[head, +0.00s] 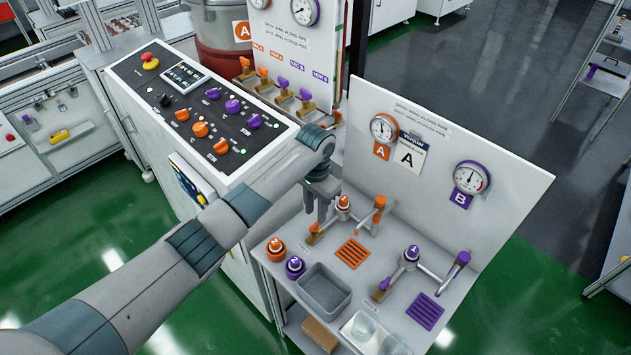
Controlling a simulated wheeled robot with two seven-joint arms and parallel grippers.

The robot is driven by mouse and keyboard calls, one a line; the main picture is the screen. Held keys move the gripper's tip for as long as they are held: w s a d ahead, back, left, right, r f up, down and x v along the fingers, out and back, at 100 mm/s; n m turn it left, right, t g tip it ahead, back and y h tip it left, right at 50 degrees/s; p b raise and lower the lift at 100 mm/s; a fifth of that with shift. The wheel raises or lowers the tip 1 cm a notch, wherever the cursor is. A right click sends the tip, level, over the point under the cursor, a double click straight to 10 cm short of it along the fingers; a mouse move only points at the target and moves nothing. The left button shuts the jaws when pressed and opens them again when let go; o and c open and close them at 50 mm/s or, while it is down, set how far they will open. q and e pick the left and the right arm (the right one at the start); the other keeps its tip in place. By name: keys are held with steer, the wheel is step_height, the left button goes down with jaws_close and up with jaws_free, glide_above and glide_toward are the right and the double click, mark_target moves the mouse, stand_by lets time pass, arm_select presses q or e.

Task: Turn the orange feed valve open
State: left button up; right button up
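The orange station stands on the grey bench below gauge A (383,128). It has a pipe fitting with an orange-marked cap (343,203), an orange-topped lever (379,203) on its right, and a small brass valve with an orange end (314,230) at its left. I cannot tell which of these is the feed valve. My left gripper (316,215) points down just left of the cap, above the small brass valve. Its two fingers look apart with a narrow gap, and nothing clearly shows between them. Any contact with the valve is hard to see. My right gripper is out of view.
A purple station (411,256) with its own lever stands to the right. Orange and purple knobs (276,247), a grey tray (323,290) and clear cups (363,325) are in front. The upright back panel (440,165) bounds the bench. A control console (200,110) is left.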

mark_target(315, 223)
arm_select(q)
step_height(315, 223, up, 13)
steer(key=b, duration=0.2)
steer(key=shift+s+f, duration=0.1)
steer(key=shift+f, duration=0.1)
stand_by(0.5)
